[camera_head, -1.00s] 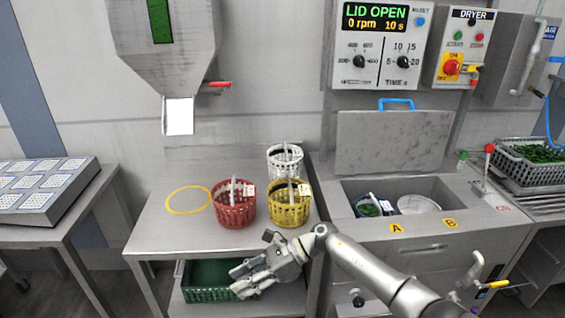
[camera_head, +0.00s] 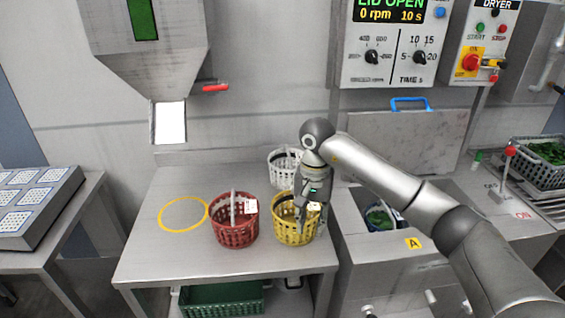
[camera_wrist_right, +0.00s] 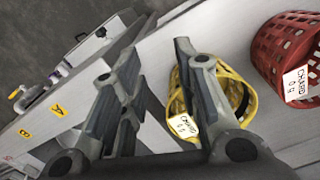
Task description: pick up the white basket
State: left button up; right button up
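The white basket (camera_head: 284,168) stands upright at the back of the steel table, behind the yellow basket (camera_head: 290,231) and partly hidden by it and my right arm. My right gripper (camera_head: 312,222) points down in front of the yellow basket's right side, apart from the white basket. In the right wrist view the gripper (camera_wrist_right: 156,56) has its fingers spread with nothing held between them. The yellow basket (camera_wrist_right: 174,104) shows beyond one finger there. I cannot make out the white basket in the right wrist view. My left gripper is not in view.
A red basket (camera_head: 235,234) stands left of the yellow one. A yellow ring (camera_head: 184,230) marks free tabletop at the left. The open dryer, its raised lid (camera_head: 405,140) and a sunken basket (camera_head: 380,218) are at the right. A green crate (camera_head: 222,300) sits below.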

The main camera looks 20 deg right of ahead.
aim_at(281, 179)
jog(key=i, duration=1.35)
